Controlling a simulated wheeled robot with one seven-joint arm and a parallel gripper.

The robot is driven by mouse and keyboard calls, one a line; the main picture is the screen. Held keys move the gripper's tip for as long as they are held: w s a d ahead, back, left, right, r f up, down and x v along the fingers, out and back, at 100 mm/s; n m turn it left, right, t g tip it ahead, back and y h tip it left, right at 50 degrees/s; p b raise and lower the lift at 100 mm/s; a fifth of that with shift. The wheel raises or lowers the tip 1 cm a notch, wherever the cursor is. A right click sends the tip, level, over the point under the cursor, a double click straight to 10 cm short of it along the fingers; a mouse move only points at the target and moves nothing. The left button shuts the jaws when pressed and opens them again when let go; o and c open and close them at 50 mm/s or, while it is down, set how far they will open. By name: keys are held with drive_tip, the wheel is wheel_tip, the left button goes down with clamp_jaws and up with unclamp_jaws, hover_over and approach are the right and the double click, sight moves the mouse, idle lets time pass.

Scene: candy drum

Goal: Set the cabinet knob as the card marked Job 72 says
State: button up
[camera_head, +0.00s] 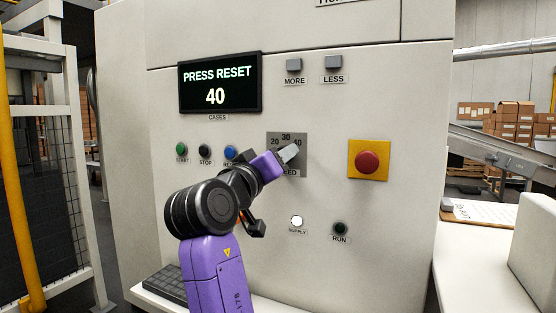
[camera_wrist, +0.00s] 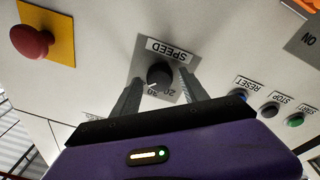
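The speed knob (camera_wrist: 160,76) is black and round on a grey plate (camera_wrist: 151,58) marked SPEED, seen upside down in the wrist view. Numbers 20 and 30 show beside it there; its exact setting is hard to tell.
A display (camera_head: 220,83) reads PRESS RESET, 40. START (camera_head: 182,150), STOP (camera_head: 204,151) and blue RESET (camera_head: 230,153) buttons sit left of the plate. A red stop button (camera_head: 367,162) is to the right. MORE (camera_head: 294,65) and LESS (camera_head: 334,62) buttons are above. The SUPPLY lamp (camera_head: 297,221) is white; RUN (camera_head: 340,228) is dark.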

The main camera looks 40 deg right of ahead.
idle(0.3)
drive_tip(key=v, duration=0.7)
drive_tip(key=shift+a+b, duration=0.3)
drive_tip(key=shift+a, duration=0.1)
drive_tip(key=shift+s, duration=0.1)
